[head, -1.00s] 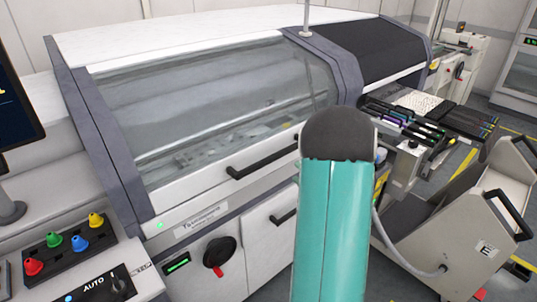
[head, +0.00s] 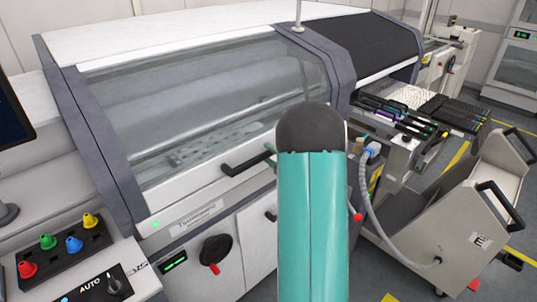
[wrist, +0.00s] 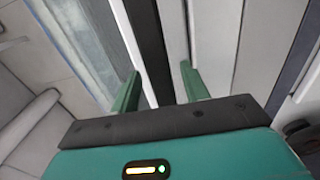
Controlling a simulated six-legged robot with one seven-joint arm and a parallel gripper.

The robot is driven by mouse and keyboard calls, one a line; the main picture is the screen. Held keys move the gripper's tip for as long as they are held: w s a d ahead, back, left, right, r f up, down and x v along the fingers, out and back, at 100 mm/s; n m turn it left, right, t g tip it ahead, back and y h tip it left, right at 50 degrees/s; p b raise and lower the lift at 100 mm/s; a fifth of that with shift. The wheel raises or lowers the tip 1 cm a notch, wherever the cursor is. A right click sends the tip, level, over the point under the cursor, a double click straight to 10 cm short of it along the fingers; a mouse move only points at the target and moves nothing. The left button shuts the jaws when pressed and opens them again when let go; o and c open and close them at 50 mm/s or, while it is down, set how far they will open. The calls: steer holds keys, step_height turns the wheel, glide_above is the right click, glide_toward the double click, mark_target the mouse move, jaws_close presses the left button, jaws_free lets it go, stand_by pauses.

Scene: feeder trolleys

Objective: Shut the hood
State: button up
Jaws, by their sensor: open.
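The hood (head: 190,100) is a clear window in a white frame on the large white machine. Its lower edge looks down along the machine's front, but I cannot tell whether it is fully seated. A black bar handle (head: 240,165) runs along the lower frame. My gripper (head: 270,152) is mostly hidden behind my teal arm; a green finger shows by the handle's right end. In the wrist view my gripper (wrist: 160,72) is open, with the black handle (wrist: 151,45) running between its fingers. I cannot tell whether they touch it.
A control panel with coloured buttons (head: 68,243) is at the lower left, below a monitor (head: 12,115). A black rotary switch (head: 216,250) sits under the hood. A feeder trolley (head: 455,225) stands close on the right, with a grey hose (head: 372,200) beside my arm.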

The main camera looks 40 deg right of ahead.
steer(key=shift+w, duration=0.65)
steer(key=shift+c, duration=0.4)
jaws_close()
steer(key=s+r, duration=0.4)
steer(key=r, duration=0.3)
steer(key=shift+r+g, duration=0.3)
steer(key=shift+g, duration=0.1)
steer(key=shift+d, duration=0.1)
steer(key=shift+o, duration=0.4)
jaws_free()
steer(key=shift+f, duration=0.1)
steer(key=shift+s, duration=0.15)
